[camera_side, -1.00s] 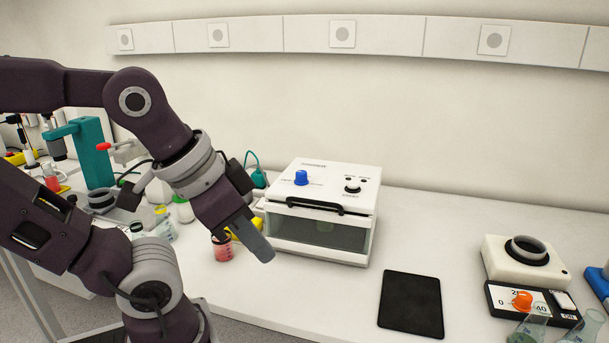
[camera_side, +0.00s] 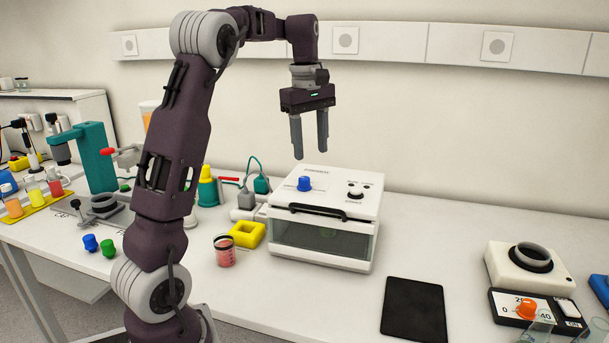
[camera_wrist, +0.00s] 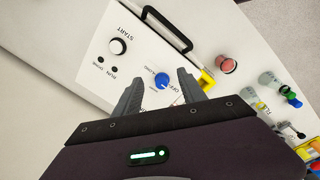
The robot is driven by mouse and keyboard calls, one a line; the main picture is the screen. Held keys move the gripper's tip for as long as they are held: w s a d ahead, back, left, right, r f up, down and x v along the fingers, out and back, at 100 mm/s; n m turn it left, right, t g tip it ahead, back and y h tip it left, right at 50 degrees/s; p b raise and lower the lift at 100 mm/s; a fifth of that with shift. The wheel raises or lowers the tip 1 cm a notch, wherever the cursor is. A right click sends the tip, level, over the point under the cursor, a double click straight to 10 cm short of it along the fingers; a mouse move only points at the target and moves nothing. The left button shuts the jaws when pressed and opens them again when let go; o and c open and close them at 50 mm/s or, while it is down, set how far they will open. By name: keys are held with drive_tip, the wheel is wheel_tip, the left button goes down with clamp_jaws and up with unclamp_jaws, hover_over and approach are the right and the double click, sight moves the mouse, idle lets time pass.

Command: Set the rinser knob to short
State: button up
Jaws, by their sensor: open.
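The rinser is a white box (camera_side: 327,188) with a dark clear front window and a black handle. A blue knob (camera_side: 304,184) sits at the left of its top panel. My gripper (camera_side: 310,155) points straight down above the rinser, open and empty, clear of the panel. In the wrist view the blue knob (camera_wrist: 161,81) lies between the tips of my gripper (camera_wrist: 160,76), below them and not touched. Small lettering surrounds the knob, part of it reading OFF. The knob's pointer direction is too small to tell.
A black START knob (camera_wrist: 117,46) and two small dark dots share the panel. The black handle (camera_side: 317,211) runs along the front edge. A yellow block (camera_side: 247,234) and a red-filled jar (camera_side: 224,251) stand left of the rinser. A black pad (camera_side: 413,309) lies at right.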

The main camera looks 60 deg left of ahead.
sight(304, 177)
drive_tip(key=a+n, duration=0.1)
drive_tip(key=a+f, duration=0.1)
drive_tip(key=a, duration=0.1)
drive_tip(key=w+a+f+n, duration=0.1)
drive_tip(key=shift+a+f+n+g, duration=0.25)
drive_tip(key=shift+a+n+g, duration=0.05)
drive_tip(key=shift+a+g, duration=0.1)
wheel_tip(304, 177, down, 7)
drive_tip(key=shift+a+f, duration=0.1)
clamp_jaws()
